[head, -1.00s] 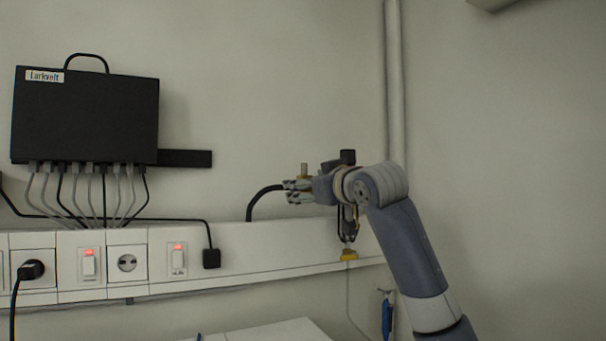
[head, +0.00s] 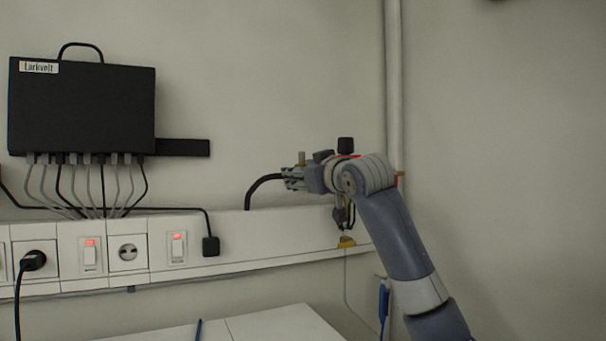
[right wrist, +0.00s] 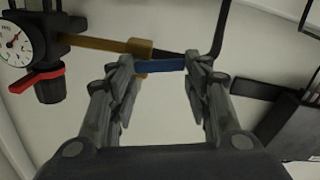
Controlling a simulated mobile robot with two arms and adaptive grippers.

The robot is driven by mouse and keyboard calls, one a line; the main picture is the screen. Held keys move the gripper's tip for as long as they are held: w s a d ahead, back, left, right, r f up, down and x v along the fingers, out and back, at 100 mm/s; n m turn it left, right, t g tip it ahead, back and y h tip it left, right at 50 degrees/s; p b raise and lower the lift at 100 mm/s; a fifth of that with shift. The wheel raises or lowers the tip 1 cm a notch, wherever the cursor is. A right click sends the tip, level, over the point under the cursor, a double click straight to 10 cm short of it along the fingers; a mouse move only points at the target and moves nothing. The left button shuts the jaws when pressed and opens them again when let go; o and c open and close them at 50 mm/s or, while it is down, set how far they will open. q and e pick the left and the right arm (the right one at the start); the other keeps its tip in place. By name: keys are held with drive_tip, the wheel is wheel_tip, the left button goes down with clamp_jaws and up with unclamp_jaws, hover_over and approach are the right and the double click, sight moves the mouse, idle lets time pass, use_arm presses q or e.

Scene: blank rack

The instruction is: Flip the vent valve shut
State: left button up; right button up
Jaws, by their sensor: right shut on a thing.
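A blue lever (right wrist: 160,66), likely the vent valve's handle, lies across between the fingertips of my right gripper (right wrist: 162,70). The gripper is shut on it, with a finger at each end of the blue part. The lever sits beside a brass fitting (right wrist: 141,46) at the end of a brass pipe (right wrist: 98,42). The lever is hidden there by the fingers. My left gripper is not in view.
A gauge (right wrist: 14,45), a red lever (right wrist: 37,80) and a black knob (head: 345,145) are close to my right wrist. A black hose (head: 262,184) curves beside the fingertips. A black box (head: 82,105) with several cables and a white socket strip (head: 275,232) are left.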

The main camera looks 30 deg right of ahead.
drive_tip(key=shift+r+m, duration=0.3)
drive_tip(key=shift+m, duration=0.5)
drive_tip(key=shift+r+m, duration=0.3)
drive_tip(key=shift+m, duration=0.5)
drive_tip(key=o, duration=0.8)
drive_tip(key=shift+o, duration=1.3)
drive_tip(key=shift+w+f, duration=0.1)
drive_tip(key=shift+w, duration=0.05)
drive_tip(key=s, duration=1.1)
drive_tip(key=shift+s+a+f, duration=0.2)
drive_tip(key=shift+a, duration=0.1)
